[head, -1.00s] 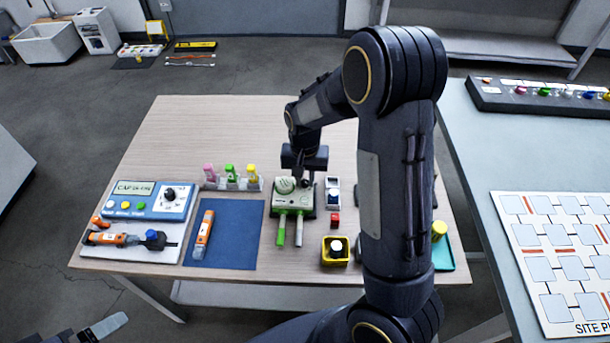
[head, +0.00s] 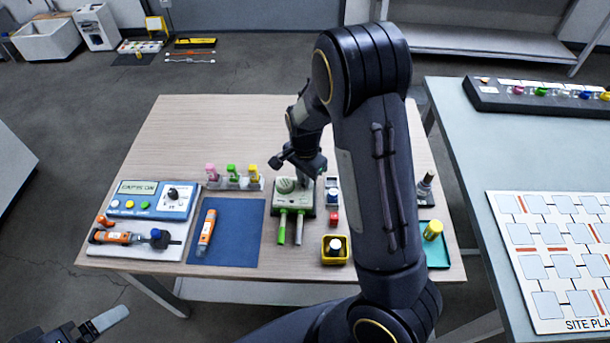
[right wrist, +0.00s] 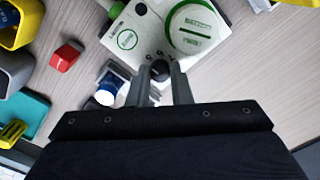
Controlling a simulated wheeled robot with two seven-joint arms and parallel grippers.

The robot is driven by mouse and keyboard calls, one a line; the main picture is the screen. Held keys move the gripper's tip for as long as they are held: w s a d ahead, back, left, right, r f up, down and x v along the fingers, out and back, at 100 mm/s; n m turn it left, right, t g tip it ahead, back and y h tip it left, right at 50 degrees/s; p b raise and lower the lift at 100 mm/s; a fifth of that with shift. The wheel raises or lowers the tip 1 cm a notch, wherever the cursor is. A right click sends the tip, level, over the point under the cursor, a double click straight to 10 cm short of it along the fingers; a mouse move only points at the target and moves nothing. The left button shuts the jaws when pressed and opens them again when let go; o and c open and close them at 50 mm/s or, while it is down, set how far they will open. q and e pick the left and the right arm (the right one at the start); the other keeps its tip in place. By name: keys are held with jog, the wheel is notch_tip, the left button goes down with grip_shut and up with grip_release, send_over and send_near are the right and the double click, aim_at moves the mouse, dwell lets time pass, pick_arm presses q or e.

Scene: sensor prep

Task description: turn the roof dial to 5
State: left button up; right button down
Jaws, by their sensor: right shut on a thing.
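The pale green-white device (head: 290,203) stands near the middle of the wooden table, with a round raised disc on its left. In the right wrist view the device (right wrist: 150,32) shows a white top with green rings and a small dark dial (right wrist: 160,70) at its edge. My right gripper (right wrist: 161,88) is shut on this dark dial, one finger on each side. In the head view the right gripper (head: 306,180) is tilted over the device and hides the dial. The dial's setting is not readable. My left gripper (head: 100,325) is partly in view at the bottom left, away from the table.
A blue panel (head: 140,206) with a black knob stands at the left, beside a blue mat (head: 237,245). Green and grey handles extend in front of the device. A yellow bin (head: 325,258), red block (head: 334,218) and teal tray (head: 437,258) lie right.

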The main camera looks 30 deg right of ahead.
dwell(0.5)
jog(key=c, duration=1.3)
grip_release()
notch_tip(320, 180, up, 7)
jog(key=shift+r, duration=0.4)
